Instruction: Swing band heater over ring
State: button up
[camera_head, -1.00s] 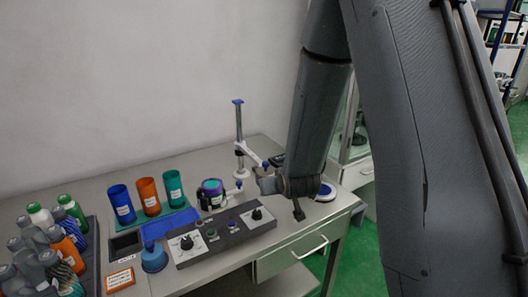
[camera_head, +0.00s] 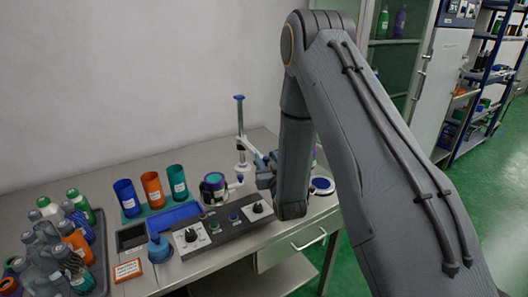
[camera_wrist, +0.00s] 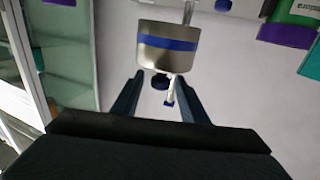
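In the wrist view, a shiny metal band with a blue stripe (camera_wrist: 168,44), which looks like the band heater, hangs just beyond my fingertips. My gripper (camera_wrist: 161,76) is open. A dark blue knob (camera_wrist: 160,82) and a white, blue-ended piece (camera_wrist: 170,92) show between the fingers, with gaps at both sides. In the head view, a dark holder with a teal and purple ring (camera_head: 214,187) stands on the bench. Behind it rises a post with a blue cap (camera_head: 240,130) and a white and blue arm. My gripper (camera_head: 266,172) is beside this arm; my forearm hides the band there.
A dark control box with knobs (camera_head: 222,228) lies in front of the holder. Several coloured cups (camera_head: 152,190) stand at left by a blue tray (camera_head: 172,218). A bottle crate (camera_head: 98,262) is at far left. A white and blue disc (camera_head: 322,186) is at right.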

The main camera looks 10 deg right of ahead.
jog(key=shift+w+p, duration=0.5)
jog(key=shift+w, duration=1.55)
grip_shut()
